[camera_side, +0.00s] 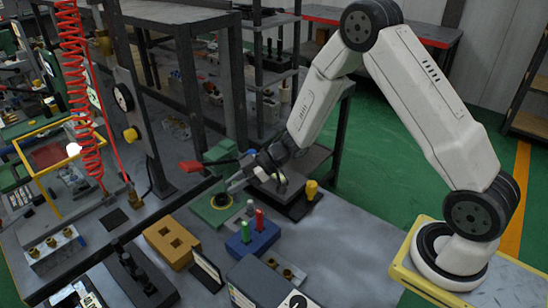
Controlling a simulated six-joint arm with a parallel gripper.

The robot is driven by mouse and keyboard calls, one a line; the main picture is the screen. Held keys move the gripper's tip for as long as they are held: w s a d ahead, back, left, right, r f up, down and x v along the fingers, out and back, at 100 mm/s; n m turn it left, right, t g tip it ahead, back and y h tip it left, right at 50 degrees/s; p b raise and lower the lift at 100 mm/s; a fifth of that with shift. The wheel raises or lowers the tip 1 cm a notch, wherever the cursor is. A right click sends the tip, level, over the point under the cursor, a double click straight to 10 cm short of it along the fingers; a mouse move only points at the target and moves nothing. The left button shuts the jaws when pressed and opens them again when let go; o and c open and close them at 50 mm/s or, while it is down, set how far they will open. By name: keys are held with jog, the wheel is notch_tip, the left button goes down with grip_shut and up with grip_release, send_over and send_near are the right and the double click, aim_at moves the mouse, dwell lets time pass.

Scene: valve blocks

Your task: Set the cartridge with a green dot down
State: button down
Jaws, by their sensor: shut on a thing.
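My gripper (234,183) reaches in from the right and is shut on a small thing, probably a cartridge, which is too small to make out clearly. The gripper is low, just above and right of the green fixture base (209,211) with its dark round opening (222,200). No green dot can be made out on what I hold. A blue block (262,243) holds a red peg (259,219) and a green peg (245,231) in front of the gripper. I cannot tell whether either peg is a cartridge.
A green press (220,153) with a red handle (190,166) stands close behind the gripper. A yellow knob (311,189) is at right. Bare tabletop (340,235) lies right of the blue block.

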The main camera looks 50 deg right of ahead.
aim_at(237, 200)
jog(key=shift+f, duration=0.1)
jog(key=shift+f, duration=2.8)
jog(key=shift+f, duration=2.1)
jog(key=shift+f, duration=0.2)
jog(key=c, duration=0.5)
grip_release()
jog(key=shift+s+f, duration=0.1)
jog(key=shift+f, duration=0.05)
jog(key=shift+c, duration=0.2)
